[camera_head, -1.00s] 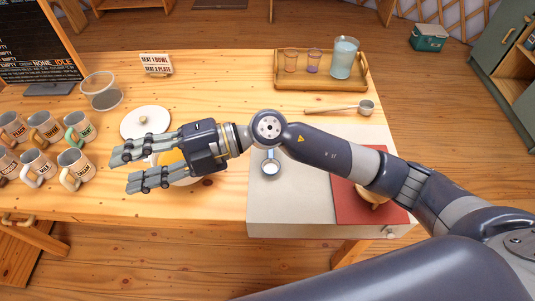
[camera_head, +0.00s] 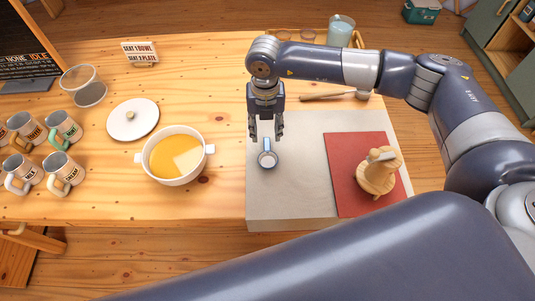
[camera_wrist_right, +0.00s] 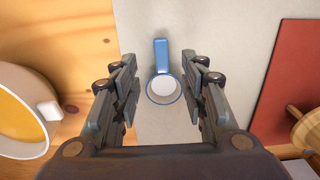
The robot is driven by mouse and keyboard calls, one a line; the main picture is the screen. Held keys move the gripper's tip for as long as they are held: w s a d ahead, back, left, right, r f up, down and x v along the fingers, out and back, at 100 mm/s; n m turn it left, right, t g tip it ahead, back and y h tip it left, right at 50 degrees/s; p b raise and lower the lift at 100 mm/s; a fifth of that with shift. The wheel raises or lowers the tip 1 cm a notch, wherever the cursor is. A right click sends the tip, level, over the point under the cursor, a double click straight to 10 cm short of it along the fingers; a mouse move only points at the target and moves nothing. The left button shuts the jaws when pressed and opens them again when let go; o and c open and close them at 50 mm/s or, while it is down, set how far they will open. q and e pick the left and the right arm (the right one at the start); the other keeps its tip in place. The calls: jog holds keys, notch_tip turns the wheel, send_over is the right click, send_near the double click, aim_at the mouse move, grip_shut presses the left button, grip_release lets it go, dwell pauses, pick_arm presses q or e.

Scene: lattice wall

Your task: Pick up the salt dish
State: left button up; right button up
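A small round dish (camera_head: 267,158) with a blue rim, a short blue handle and white inside sits on the pale grey board. I take it for the salt dish. It also shows in the right wrist view (camera_wrist_right: 163,88), centred between the fingers, handle pointing up the picture. My right gripper (camera_head: 266,134) points down just above and behind the dish in the head view. Its fingers are open and parted on either side in the wrist view, with nothing held. Whether they touch the dish I cannot tell. My left gripper is not in view.
A white pot of yellow soup (camera_head: 178,158) stands left.

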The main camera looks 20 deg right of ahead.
aim_at(267, 145)
jog(key=shift+s+d+f+p, duration=0.1)
jog(key=shift+f+p, duration=0.3)
jog(key=shift+f, duration=1.1)
jog(key=shift+d+f+p, duration=0.1)
jog(key=shift+f+p, duration=0.25)
jog(key=shift+f, duration=1.15)
grip_shut()
